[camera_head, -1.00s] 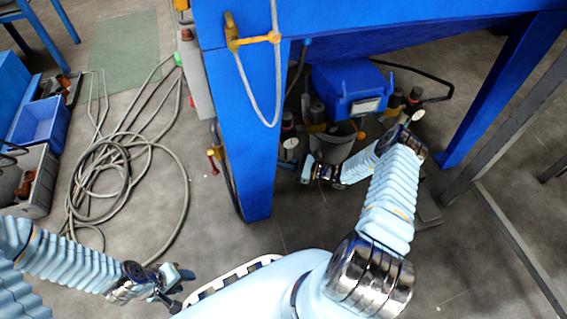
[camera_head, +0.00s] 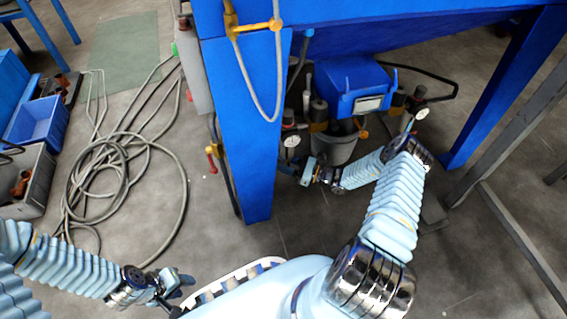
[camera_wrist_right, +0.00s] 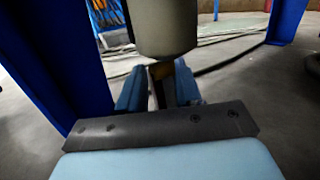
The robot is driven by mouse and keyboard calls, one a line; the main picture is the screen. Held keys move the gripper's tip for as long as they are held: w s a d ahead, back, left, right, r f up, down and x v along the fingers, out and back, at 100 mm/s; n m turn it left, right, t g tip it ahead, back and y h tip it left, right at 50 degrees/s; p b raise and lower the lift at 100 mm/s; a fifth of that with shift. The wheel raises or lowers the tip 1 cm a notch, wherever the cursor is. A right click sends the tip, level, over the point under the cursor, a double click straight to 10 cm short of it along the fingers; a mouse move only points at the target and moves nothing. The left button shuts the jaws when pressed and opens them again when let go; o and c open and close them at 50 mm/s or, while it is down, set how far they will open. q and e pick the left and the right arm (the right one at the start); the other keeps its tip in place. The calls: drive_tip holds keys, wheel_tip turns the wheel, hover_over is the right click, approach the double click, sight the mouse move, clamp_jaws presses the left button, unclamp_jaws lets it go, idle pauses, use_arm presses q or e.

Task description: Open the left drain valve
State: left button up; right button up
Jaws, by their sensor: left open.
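A small brass-coloured piece (camera_wrist_right: 160,70), perhaps the drain valve, shows below a pale rounded bowl (camera_wrist_right: 165,28) in the right wrist view. My right gripper (camera_wrist_right: 159,92) has its fingers apart on either side of this piece; whether they press on it I cannot tell. In the head view my right gripper (camera_head: 307,171) is under the blue machine, just below the left pressure gauge (camera_head: 292,141); the valve is too small to make out there. My left gripper (camera_head: 180,286) is open and empty above the floor at the lower left.
A blue machine leg (camera_head: 245,130) stands left of my right gripper. A coiled hose (camera_head: 120,165) and blue crate (camera_head: 40,122) are at left.

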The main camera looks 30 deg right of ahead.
drive_tip(key=v, duration=1.3)
drive_tip(key=shift+s+d+p, duration=0.3)
